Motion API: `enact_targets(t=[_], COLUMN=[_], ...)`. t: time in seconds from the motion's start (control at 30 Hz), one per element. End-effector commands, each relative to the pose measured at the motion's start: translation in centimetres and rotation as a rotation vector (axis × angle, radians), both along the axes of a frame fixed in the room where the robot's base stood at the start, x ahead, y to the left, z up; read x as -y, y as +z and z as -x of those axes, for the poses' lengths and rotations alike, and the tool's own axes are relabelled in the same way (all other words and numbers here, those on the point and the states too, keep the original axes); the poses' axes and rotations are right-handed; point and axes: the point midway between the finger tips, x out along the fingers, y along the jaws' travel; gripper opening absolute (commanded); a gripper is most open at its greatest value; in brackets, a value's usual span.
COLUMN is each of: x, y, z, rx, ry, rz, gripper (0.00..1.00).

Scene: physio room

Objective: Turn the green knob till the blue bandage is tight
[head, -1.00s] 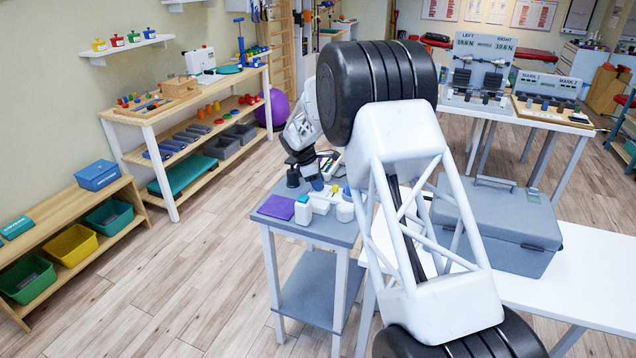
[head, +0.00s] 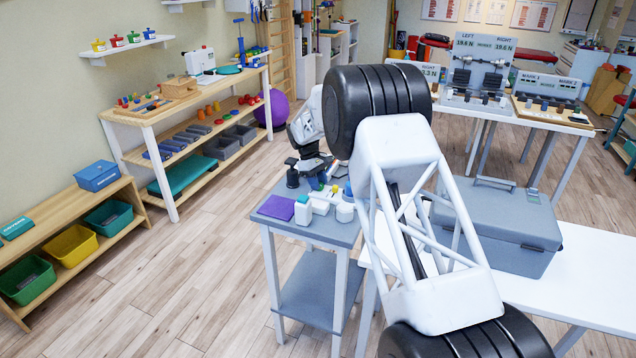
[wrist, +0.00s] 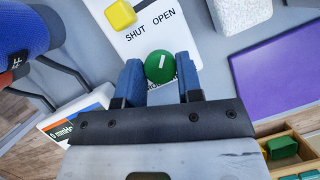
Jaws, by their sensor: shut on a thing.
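The green knob (wrist: 160,66) with a white line shows in the wrist view, on a white plate lettered SHUT and OPEN. My gripper (wrist: 160,78) is shut on it, with one blue finger at each side. A blue rounded band (wrist: 22,28), apparently the bandage, is cut off at the upper left; its tightness cannot be told. A display (wrist: 66,128) with coloured bands reads mmHg beside a 0; whether more digits precede it is unclear. In the head view my gripper (head: 312,180) is low over the small grey table (head: 318,228), and the knob is too small to make out.
A yellow knob (wrist: 120,14) is on the same plate. In the head view a grey case (head: 500,225) stands on the white table at right.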

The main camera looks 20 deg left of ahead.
Motion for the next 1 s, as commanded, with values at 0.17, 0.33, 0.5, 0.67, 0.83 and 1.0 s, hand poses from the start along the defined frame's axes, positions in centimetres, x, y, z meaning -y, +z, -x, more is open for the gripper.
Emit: enact_targets(t=[0.17,0.33,0.5,0.67,0.83,1.0], x=[0.05,0.14,0.21,0.22,0.25,0.28], y=[0.06,0.03,0.07,0.04,0.04,0.07], z=[-0.16,-0.26,-0.32,-0.34,-0.34,-0.36], rx=[0.001,0.000,-0.001,0.001,0.001,0.001], ry=[-0.165,-0.327,-0.483,-0.607,-0.701,-0.753], rz=[-0.001,-0.001,-0.001,-0.001,-0.001,-0.001], gripper=[0.10,0.10,0.10,0.10,0.10,0.10])
